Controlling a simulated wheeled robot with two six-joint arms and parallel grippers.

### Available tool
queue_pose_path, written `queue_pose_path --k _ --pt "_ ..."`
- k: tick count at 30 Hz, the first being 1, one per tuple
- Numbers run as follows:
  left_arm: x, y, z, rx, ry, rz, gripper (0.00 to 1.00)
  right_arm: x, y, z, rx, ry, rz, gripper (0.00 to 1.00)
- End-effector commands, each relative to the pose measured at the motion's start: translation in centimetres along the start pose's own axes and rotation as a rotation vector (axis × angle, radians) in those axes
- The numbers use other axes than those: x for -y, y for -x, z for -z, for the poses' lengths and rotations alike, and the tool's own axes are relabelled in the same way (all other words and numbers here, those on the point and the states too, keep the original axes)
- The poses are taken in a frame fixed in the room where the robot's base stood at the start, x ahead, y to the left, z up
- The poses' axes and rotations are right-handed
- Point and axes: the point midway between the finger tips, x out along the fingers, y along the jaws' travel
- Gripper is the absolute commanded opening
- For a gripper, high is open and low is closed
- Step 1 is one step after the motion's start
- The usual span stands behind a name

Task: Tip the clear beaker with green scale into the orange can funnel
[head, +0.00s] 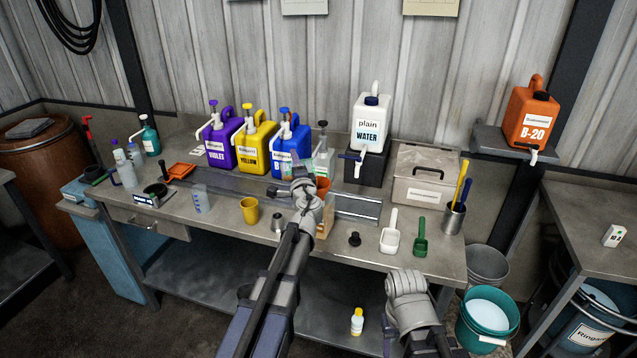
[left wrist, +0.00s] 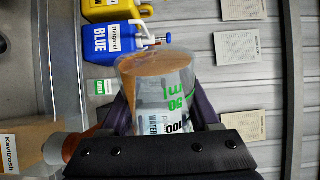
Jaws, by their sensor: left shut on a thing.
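My left gripper (left wrist: 162,112) is shut on a clear beaker with green scale (left wrist: 172,88), its dark fingers on both sides of the wall. The beaker looks tilted well over in the left wrist view, with brownish-orange contents along one side. The can (head: 326,220) and funnel (head: 323,184) are partly behind my left arm.
Violet (head: 222,140), yellow (head: 257,133) and blue (head: 289,142) pump canisters stand behind. A clear pump bottle (head: 324,158) is close to the gripper. A yellow cup (head: 249,210) and another beaker (head: 201,199) stand left. A water canister (head: 371,122) stands back right.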

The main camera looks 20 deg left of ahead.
Motion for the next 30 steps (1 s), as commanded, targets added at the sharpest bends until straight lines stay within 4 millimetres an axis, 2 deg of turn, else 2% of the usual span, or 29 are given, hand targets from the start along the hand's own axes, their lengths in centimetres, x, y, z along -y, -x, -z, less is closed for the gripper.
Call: queue_pose_path --k 30 --pt "0.76 0.0 0.48 0.0 -0.137 0.0 0.08 -0.07 0.77 -0.05 0.0 0.0 0.0 0.57"
